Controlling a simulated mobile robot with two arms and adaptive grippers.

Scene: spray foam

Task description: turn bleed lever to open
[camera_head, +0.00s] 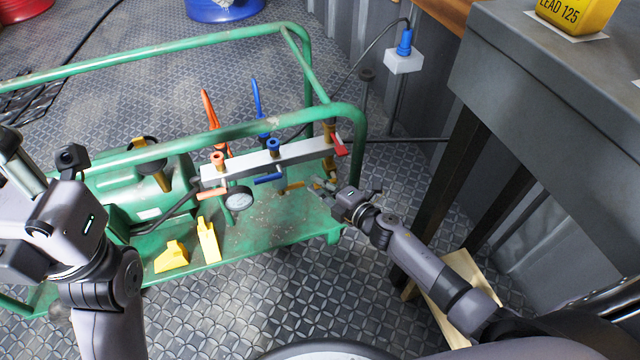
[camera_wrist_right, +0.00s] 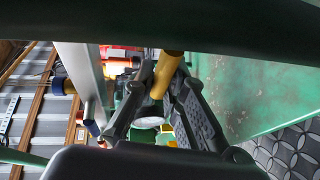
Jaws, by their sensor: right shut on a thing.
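A grey manifold bar (camera_head: 270,162) runs across the green cart and carries orange, blue and red fittings. A small yellow lever (camera_head: 292,186) sits low near its right end, just left of my right gripper (camera_head: 318,188). In the right wrist view the yellow rod (camera_wrist_right: 167,72) lies between the fingers of the right gripper (camera_wrist_right: 155,100), which are shut on it. The far end of the rod is hidden by the dark bar across the top. My left gripper (camera_head: 25,175) is at the left edge, away from the manifold, partly cut off; its finger opening is unclear.
The green cart frame (camera_head: 200,134) has rails above and around the manifold. A pressure gauge (camera_head: 238,198) hangs below the bar. Yellow parts (camera_head: 208,240) stand on the cart deck. A grey table (camera_head: 550,90) is close at the right. A plank (camera_head: 460,290) lies beneath it.

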